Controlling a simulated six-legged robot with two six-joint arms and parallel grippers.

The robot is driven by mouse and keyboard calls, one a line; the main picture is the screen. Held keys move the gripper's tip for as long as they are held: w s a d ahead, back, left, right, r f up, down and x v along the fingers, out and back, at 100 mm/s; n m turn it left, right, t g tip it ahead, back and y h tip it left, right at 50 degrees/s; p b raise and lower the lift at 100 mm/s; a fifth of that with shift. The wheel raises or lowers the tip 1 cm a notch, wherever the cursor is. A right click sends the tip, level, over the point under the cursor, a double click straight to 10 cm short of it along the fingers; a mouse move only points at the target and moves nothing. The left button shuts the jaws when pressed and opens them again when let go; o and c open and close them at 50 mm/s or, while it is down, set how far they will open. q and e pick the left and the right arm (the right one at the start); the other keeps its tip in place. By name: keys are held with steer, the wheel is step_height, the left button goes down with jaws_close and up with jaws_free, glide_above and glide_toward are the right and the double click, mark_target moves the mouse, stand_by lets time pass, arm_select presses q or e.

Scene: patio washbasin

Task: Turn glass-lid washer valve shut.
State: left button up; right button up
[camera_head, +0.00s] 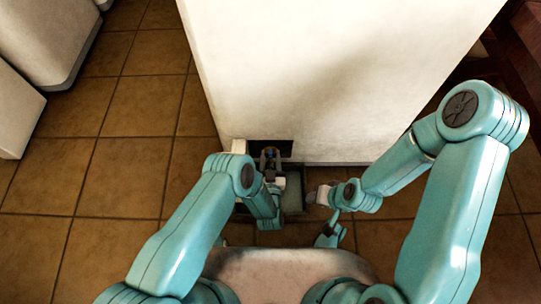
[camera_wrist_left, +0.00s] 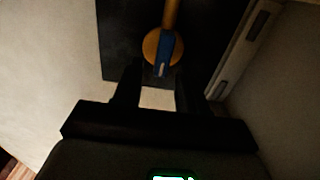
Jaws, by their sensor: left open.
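The valve has a blue lever (camera_wrist_left: 163,52) on a round brass-coloured body (camera_wrist_left: 150,47), with a brass pipe above it, against a dark plate (camera_wrist_left: 119,45). In the head view the small valve (camera_head: 270,154) shows at the foot of the white block. My left gripper (camera_wrist_left: 156,82) is open, and the lever's lower end points into the gap between its fingertips. I cannot tell whether a finger touches it. The left gripper (camera_head: 271,180) is partly hidden by its own arm in the head view. My right gripper (camera_head: 317,195) is to the right, away from the valve; its jaws are unclear.
A large white block (camera_head: 330,70) stands behind the valve. A pale strip with slots (camera_wrist_left: 240,50) runs just right of the plate. A greenish box (camera_head: 292,192) is beside the left gripper. Tiled floor (camera_head: 110,165) is clear on the left; white units stand at the far left.

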arm_select(q)
jaws_close()
arm_select(e)
steer(key=shift+s, duration=0.2)
arm_select(q)
steer(key=shift+n, duration=0.3)
arm_select(e)
steer(key=shift+r, duration=0.1)
arm_select(q)
steer(key=shift+a+f+n+p, duration=0.35)
steer(key=shift+n+p, duration=0.1)
steer(key=shift+n, duration=2.4)
steer(key=shift+a+f+n+p, duration=0.35)
steer(key=shift+n+p, duration=0.15)
steer(key=shift+n, duration=2.4)
steer(key=shift+a+f+n+p, duration=0.25)
steer(key=shift+a+n+p, duration=0.15)
steer(key=shift+n, duration=2.45)
arm_select(e)
steer(key=shift+s+a+r+g, duration=0.2)
steer(key=shift+s+r+g, duration=0.2)
steer(key=shift+s+r, duration=0.75)
steer(key=shift+w+r, duration=0.1)
steer(key=shift+w, duration=0.05)
